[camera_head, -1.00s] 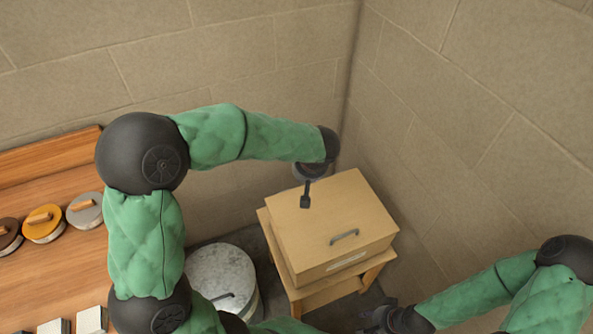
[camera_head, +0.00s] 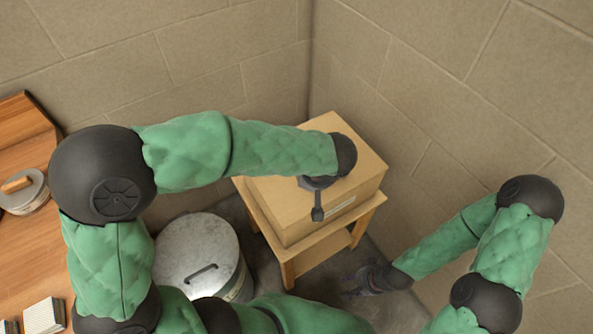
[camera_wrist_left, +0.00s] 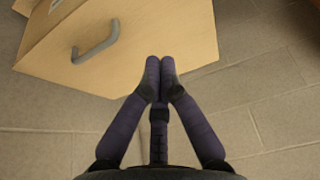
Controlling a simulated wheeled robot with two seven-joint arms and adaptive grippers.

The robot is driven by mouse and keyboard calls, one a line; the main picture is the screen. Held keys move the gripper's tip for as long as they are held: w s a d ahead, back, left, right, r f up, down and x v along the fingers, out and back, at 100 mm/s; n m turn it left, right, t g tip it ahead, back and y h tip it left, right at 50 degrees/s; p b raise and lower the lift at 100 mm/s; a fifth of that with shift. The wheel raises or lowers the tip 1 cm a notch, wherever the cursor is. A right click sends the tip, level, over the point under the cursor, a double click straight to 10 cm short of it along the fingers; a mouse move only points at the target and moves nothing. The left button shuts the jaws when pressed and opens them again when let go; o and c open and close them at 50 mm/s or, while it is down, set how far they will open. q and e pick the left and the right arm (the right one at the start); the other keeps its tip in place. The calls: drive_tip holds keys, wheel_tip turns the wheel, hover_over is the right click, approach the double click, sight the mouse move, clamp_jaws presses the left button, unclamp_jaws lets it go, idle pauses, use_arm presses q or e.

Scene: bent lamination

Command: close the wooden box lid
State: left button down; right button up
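The wooden box (camera_head: 365,170) is pale and sits on a small wooden stand, with its lid lying flat on top in the head view. My left forearm and wrist cover much of the lid there, including its handle. The left wrist view shows a pale wooden panel (camera_wrist_left: 160,30) with a grey handle (camera_wrist_left: 97,45). My left gripper (camera_wrist_left: 160,65) has its fingertips together with nothing between them, overlapping the panel's lower edge in that view; contact cannot be told. My right gripper (camera_head: 358,283) is low beside the stand, away from the box; its fingers are too small to judge.
The wooden stand (camera_head: 288,265) is in the corner between two block walls. A grey metal drum (camera_head: 195,250) with a lid handle stands left of it. A wooden bench (camera_head: 30,235) at the left holds a round lidded pot (camera_head: 28,198) and a pale block (camera_head: 42,316).

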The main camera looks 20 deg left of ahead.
use_arm(q)
wheel_tip(320, 180, down, 9)
drive_tip(key=s+d+t+y+b, duration=0.2)
drive_tip(key=shift+d+f+b, duration=0.15)
drive_tip(key=shift+d+b, duration=0.05)
drive_tip(key=shift+b, duration=0.2)
use_arm(e)
drive_tip(key=shift+f, duration=1.75)
